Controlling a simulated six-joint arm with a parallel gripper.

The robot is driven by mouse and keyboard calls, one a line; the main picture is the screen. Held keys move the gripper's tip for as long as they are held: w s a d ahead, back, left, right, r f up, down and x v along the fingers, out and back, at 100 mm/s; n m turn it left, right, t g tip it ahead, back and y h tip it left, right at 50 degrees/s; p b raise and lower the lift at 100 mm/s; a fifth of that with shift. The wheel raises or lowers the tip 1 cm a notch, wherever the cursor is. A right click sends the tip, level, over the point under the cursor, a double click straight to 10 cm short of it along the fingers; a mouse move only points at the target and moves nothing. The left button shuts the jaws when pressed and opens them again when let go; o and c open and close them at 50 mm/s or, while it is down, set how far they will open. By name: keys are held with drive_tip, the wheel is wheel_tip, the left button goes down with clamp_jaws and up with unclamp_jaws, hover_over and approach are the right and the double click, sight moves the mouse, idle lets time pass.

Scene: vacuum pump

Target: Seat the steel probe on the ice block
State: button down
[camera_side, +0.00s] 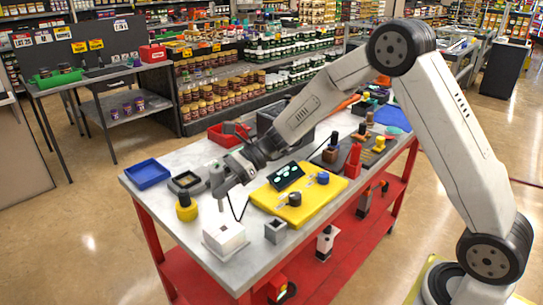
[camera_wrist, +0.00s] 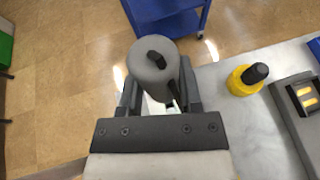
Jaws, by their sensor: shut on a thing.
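The steel probe, a grey cylinder with a black cap (camera_wrist: 152,70), is between the two fingers of my gripper (camera_wrist: 158,98) in the wrist view. My gripper (camera_side: 224,183) is shut on it. In the wrist view a little white shows behind the fingers, and the block is mostly hidden.
A yellow jar with a black cap (camera_side: 186,207) stands left of the ice block. A small grey open box (camera_side: 275,231) is to its right. A yellow mat (camera_side: 300,192) carries a dark display. A blue tray (camera_side: 147,174) lies at the left edge. A black cable hangs beside my gripper.

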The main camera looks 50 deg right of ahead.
sight(222, 211)
drive_tip(key=shift+f, duration=2.2)
drive_tip(key=shift+f, duration=2.7)
idle(2.0)
drive_tip(key=shift+c, duration=1)
unclamp_jaws()
drive_tip(key=shift+r, duration=0.1)
